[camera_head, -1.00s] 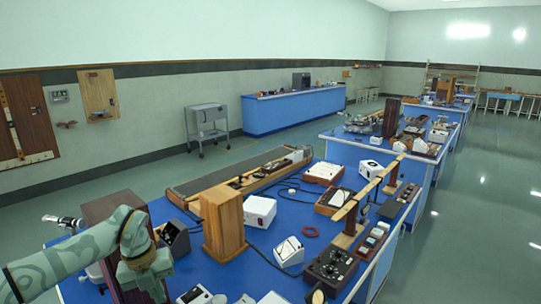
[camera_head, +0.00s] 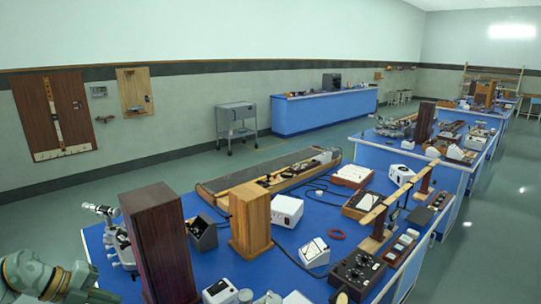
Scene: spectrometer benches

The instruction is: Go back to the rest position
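My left arm comes in at the lower left corner, and my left gripper (camera_head: 92,296) is only partly in view there at the bottom edge. Its fingers cannot be made out, so I cannot tell if it is open or shut. It is in front of the near blue bench (camera_head: 290,255), by its left end. My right gripper is not in view.
On the near bench stand a dark wooden block (camera_head: 158,245), a lighter wooden block (camera_head: 250,222), a white box (camera_head: 287,210) and a black dial box (camera_head: 357,271). A grey cart (camera_head: 236,125) and a far blue bench (camera_head: 320,113) stand behind. The floor at left is clear.

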